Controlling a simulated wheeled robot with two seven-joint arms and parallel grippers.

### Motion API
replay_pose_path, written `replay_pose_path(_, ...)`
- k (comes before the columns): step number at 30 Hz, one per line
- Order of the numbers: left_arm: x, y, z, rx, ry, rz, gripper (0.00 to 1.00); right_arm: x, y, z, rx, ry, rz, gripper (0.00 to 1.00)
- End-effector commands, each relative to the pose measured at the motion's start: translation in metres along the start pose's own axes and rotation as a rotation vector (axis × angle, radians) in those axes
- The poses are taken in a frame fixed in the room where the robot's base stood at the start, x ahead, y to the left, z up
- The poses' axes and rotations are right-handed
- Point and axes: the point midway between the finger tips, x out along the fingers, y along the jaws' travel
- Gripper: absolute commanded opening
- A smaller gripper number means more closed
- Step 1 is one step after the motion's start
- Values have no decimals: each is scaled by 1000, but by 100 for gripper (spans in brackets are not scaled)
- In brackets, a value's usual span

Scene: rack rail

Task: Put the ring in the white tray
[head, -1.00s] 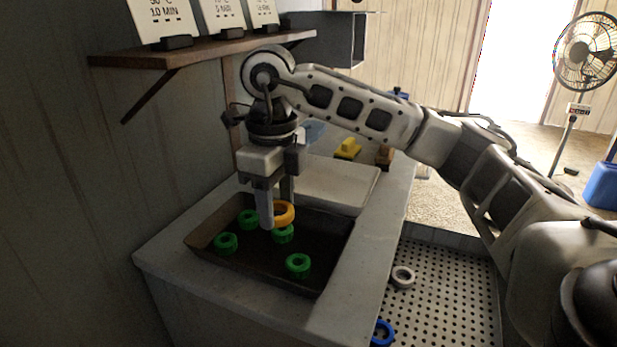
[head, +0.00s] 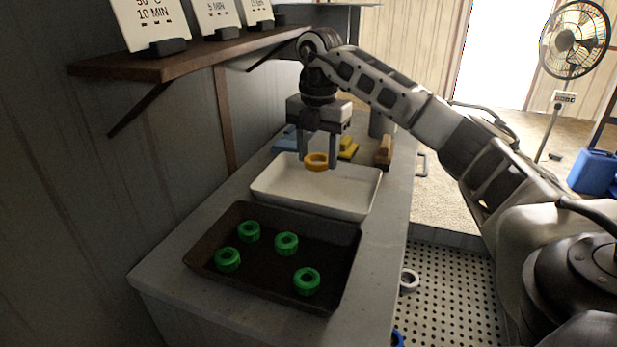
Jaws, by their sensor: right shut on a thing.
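An orange ring (head: 316,161) is between the fingers of my right gripper (head: 318,160), which is shut on it. The ring is held above the back part of the white tray (head: 283,201), which looks empty. My right arm reaches in from the right. My left gripper is not in view.
A dark tray (head: 262,273) with several green rings (head: 287,243) stands in front of the white tray. Behind are a yellow object (head: 348,148) and a brown block (head: 384,151). A shelf (head: 180,62) with cards overhangs the left. A grey ring (head: 409,280) lies on the perforated floor.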

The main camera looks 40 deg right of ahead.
Motion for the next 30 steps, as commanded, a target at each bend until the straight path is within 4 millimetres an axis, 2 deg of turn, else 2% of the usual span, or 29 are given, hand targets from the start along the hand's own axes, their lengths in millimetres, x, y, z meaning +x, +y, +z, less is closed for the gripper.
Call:
replay_pose_path(1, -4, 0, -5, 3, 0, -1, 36, 2, 10, 7, 2, 2, -1, 25)
replay_pose_path(3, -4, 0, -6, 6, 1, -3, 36, 19, 18, 16, 1, 2, -4, 25)
replay_pose_path(10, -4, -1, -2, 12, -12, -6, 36, 52, 38, 35, -2, 1, 1, 25)
replay_pose_path(17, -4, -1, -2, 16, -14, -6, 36, 64, 45, 42, -2, -2, 0, 25)
replay_pose_path(24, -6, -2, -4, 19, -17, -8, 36, 93, 44, 41, -3, -1, 0, 25)
replay_pose_path(30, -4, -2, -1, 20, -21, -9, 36, 94, 44, 41, -3, -2, 1, 25)
